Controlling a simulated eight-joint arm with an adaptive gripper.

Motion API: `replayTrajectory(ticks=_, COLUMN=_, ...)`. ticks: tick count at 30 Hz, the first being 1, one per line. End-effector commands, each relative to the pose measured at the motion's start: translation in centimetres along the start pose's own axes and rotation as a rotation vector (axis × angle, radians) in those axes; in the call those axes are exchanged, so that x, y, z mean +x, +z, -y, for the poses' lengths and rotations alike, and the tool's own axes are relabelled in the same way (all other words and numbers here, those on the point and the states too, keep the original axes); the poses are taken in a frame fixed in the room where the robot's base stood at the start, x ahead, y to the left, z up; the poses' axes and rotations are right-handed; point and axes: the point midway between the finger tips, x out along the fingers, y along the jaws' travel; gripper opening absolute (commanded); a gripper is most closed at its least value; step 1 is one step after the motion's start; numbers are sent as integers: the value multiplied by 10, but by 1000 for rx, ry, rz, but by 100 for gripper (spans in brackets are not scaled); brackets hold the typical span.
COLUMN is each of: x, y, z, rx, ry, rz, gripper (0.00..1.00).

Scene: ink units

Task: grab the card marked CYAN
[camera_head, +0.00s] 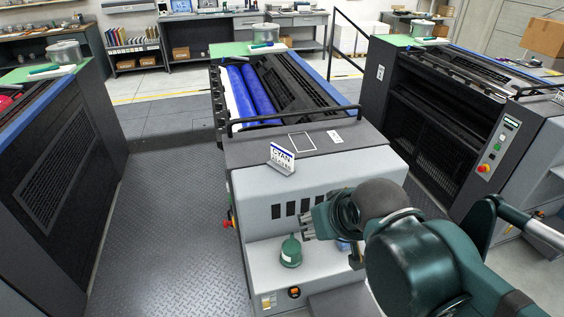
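The card marked CYAN (282,156) is a small white folded card with dark lettering. It stands tilted back on the dark top of the middle ink unit (245,188), near its front edge. My gripper (306,226) is in front of the unit's pale front face, lower and to the right of the card and apart from it. Its fingers point left and look small and dark. I cannot tell whether they are open or shut, and I see nothing clearly held. My arm hides part of the unit's right front.
A green oil can (290,252) stands on the lower front ledge, just below my gripper. A dark rail (290,116) crosses the unit behind the card. A white-outlined square (302,141) and a small white label (335,136) lie right of it. Similar units stand at both sides.

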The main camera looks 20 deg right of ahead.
Motion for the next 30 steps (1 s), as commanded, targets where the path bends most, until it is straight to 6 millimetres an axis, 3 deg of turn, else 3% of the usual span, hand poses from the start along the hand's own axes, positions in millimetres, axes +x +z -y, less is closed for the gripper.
replayTrajectory(ticks=7, x=0, y=0, z=0, rx=0, ry=0, rz=0, gripper=41)
replayTrajectory(ticks=15, x=0, y=0, z=0, rx=0, ry=0, rz=0, gripper=77)
replayTrajectory(ticks=30, x=-2, y=-6, z=0, rx=-25, ry=0, rz=7, gripper=78)
